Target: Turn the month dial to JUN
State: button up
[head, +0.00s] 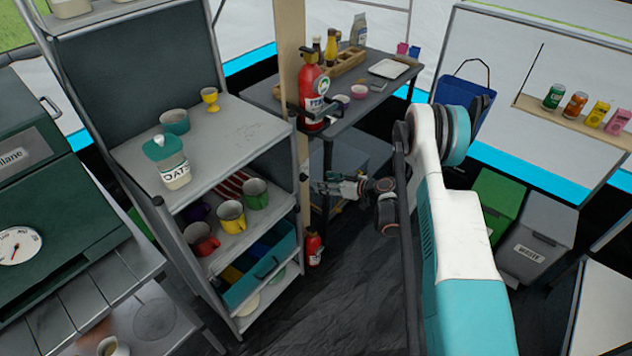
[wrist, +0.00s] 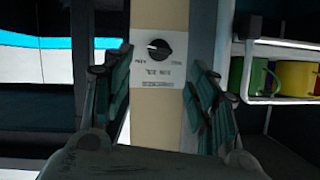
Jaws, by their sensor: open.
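The month dial (wrist: 158,48) is a dark round knob on a pale post. A short light mark lies on its left part. Small printing sits beside and below it, too blurred to read surely, so I cannot tell the month set. My gripper (wrist: 160,90) is open and empty, its teal-padded fingers left and right of the post, with the dial beyond the tips and apart from them. In the head view my gripper (head: 322,186) is beside the post (head: 291,45); the dial cannot be made out there.
A shelf unit (head: 232,140) with mugs stands left of my gripper. A dark table (head: 355,105) is behind it. A red fire extinguisher (head: 313,92) is above my gripper, a smaller one (head: 314,250) below. Dark floor (head: 345,310) is open in front.

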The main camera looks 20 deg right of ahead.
jog(key=v, duration=0.3)
jog(key=shift+s+d+r, duration=0.15)
jog(key=shift+s+d, duration=0.05)
jog(key=shift+s, duration=0.1)
dwell(0.3)
